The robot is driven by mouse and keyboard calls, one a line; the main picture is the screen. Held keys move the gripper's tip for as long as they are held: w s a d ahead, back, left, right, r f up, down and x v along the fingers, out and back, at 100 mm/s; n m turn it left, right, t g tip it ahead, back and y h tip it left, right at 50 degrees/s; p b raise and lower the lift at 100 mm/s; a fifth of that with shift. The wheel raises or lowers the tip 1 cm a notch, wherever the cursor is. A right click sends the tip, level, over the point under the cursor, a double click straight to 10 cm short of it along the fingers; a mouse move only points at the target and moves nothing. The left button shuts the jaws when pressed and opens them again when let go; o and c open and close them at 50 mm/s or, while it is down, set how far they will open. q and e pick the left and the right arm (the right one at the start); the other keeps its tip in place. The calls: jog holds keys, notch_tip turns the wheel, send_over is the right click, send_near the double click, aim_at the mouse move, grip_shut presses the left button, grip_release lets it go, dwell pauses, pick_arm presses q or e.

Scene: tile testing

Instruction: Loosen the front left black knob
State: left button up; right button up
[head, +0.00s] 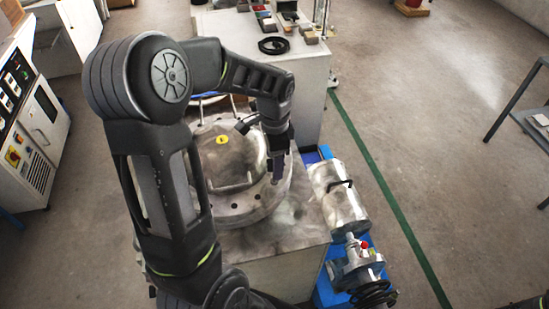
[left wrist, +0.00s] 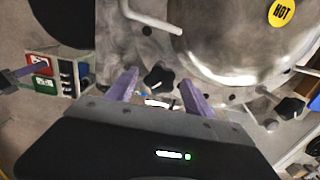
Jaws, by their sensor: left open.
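A round metal vessel with a flanged lid (head: 228,172) stands on a pedestal in the head view, with a yellow HOT label (head: 222,139) on top. My left gripper (head: 278,178) reaches down at the right side of its rim. In the left wrist view, my left gripper (left wrist: 160,92) is open, its two purple fingers apart. A black star-shaped knob (left wrist: 157,79) lies between and just beyond the fingertips; I cannot tell whether they touch it. A second black knob (left wrist: 290,107) sits further right on the rim. In the head view my arm and gripper hide the knobs there.
A metal cylinder (head: 338,195) and a pump-like unit (head: 355,265) stand on a blue base right of the vessel. A bench (head: 300,80) with small items is behind. A switch box with red and green panels (left wrist: 42,72) is left in the wrist view.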

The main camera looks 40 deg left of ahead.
pick_arm(q)
grip_shut()
dwell(0.7)
